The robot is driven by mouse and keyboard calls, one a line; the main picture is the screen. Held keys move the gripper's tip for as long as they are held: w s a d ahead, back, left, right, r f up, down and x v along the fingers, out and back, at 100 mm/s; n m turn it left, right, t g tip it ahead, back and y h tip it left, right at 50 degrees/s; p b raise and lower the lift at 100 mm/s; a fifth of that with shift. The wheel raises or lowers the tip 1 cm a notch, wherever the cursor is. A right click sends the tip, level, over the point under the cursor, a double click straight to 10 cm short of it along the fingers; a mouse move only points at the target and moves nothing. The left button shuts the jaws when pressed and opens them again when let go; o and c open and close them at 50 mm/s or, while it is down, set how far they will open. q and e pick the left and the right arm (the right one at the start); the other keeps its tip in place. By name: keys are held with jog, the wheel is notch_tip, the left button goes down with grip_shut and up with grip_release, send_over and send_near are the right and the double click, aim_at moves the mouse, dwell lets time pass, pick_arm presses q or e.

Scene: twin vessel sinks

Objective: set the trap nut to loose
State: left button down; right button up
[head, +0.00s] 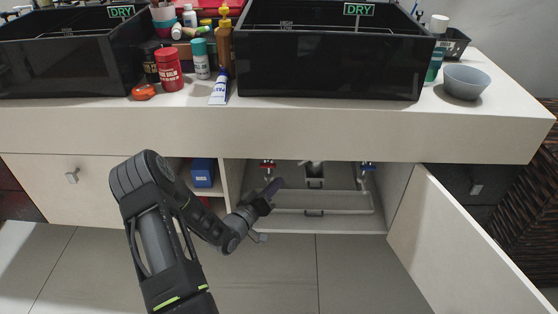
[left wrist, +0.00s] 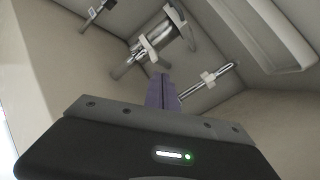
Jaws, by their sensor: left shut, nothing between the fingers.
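Inside the open cabinet, metal drain plumbing (head: 314,167) hangs below the right-hand sink. In the left wrist view a thick chrome pipe (left wrist: 168,27) carries a pale winged fitting (left wrist: 146,50), which may be the trap nut; I cannot tell if it is tight or loose. My left gripper (head: 276,185) is at the cabinet opening, left of the plumbing. In the left wrist view its purple fingers (left wrist: 162,82) are together and empty, pointing towards the pipes and apart from the fitting. My right gripper is not in view.
A red-handled valve (head: 267,168) and a blue-handled valve (head: 367,166) flank the plumbing. A pale tray or panel (head: 340,201) lies below it. The cabinet door (head: 462,250) stands open at right. Two black sinks (head: 330,62) and several bottles stand on the counter above.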

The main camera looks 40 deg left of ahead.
pick_arm(q)
jog(key=n, duration=0.6)
jog(key=a+n, duration=0.1)
jog(key=n, duration=0.3)
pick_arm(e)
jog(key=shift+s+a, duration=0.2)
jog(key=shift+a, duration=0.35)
pick_arm(q)
jog(key=shift+w, duration=0.15)
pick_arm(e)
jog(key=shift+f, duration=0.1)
